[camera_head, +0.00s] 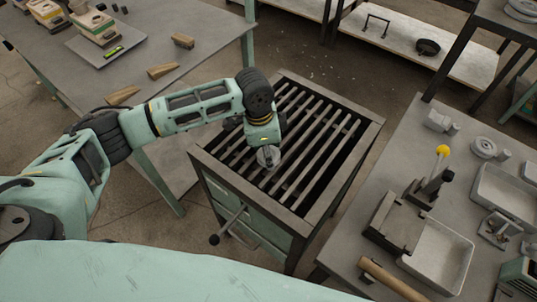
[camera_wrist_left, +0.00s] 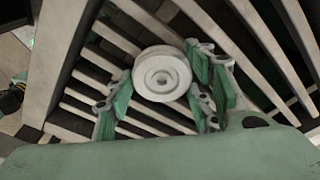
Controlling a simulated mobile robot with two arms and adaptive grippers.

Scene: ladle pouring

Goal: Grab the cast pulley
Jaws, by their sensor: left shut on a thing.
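The cast pulley (camera_wrist_left: 162,73) is a round, pale grey wheel with a central hub. My left gripper (camera_wrist_left: 158,88) is shut on it, with green-padded fingers on both sides of its rim in the left wrist view. In the head view my left gripper (camera_head: 266,146) points down over the slatted grate (camera_head: 316,178), and the pulley (camera_head: 268,157) shows at its tip. The pulley is at or just above the slats; I cannot tell whether it touches them. My right gripper is not in view.
A grey table (camera_head: 412,130) on the right holds a tray (camera_head: 437,256), a yellow-knobbed tool (camera_head: 441,152) and several metal parts. Another table (camera_head: 215,62) at back left holds wooden blocks (camera_head: 183,41). A lever handle (camera_head: 228,226) sticks out from the grate stand's front.

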